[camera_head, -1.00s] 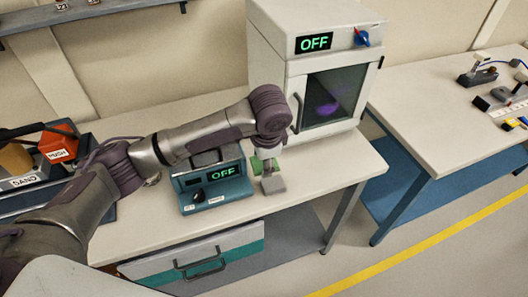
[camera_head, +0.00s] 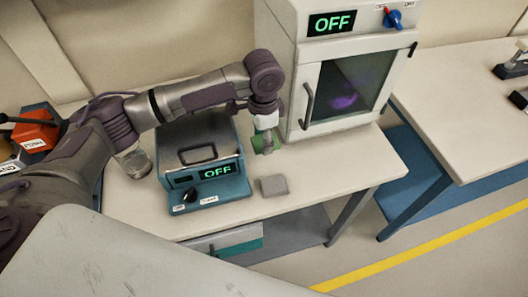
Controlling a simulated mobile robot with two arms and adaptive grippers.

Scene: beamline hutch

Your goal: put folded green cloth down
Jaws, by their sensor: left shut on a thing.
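My left arm comes in from the left, and its left gripper (camera_head: 266,148) points down over the white table (camera_head: 335,158). It is shut on the folded green cloth (camera_head: 257,143), whose green edges show on both sides of the fingers. The cloth is behind a small grey block (camera_head: 273,185) and to the right of the teal device with the OFF display (camera_head: 228,185). I cannot tell whether the cloth touches the table. My right gripper is out of view.
A white oven-like cabinet (camera_head: 300,80) with an OFF display stands close behind the gripper. A glass jar (camera_head: 136,163) stands left of the teal device. Clear table lies right of the grey block. A second table (camera_head: 455,110) stands at the right.

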